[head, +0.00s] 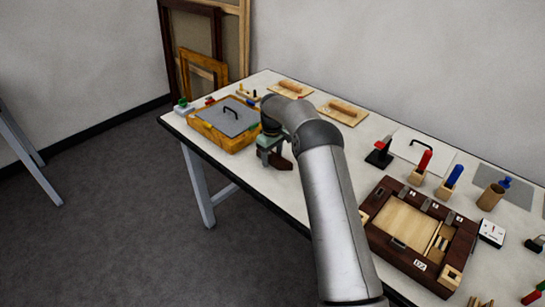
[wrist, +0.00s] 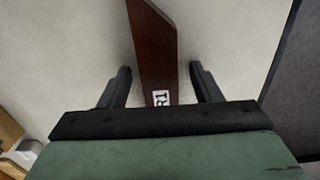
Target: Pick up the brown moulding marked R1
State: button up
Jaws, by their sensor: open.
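The brown moulding marked R1 (wrist: 157,50) lies on the table, a dark red-brown strip with a white label near its close end. In the wrist view it runs between the two fingers of my gripper (wrist: 161,80), with a gap on each side. My gripper is open and does not hold it. In the head view my gripper (head: 270,154) is low over the table's front edge, right of the yellow case, and a dark brown end of the moulding (head: 281,163) shows beside it. The rest of the moulding is hidden behind the gripper and arm.
A yellow case with a grey lid (head: 228,118) stands just left of my gripper. A dark brown frame box (head: 436,276) lies to the right, beyond my arm. The table's front edge (head: 245,186) is close. Two boards with wooden rolls (head: 342,112) lie at the back.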

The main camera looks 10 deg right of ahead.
jog(key=shift+f, duration=0.1)
jog(key=c, duration=1.1)
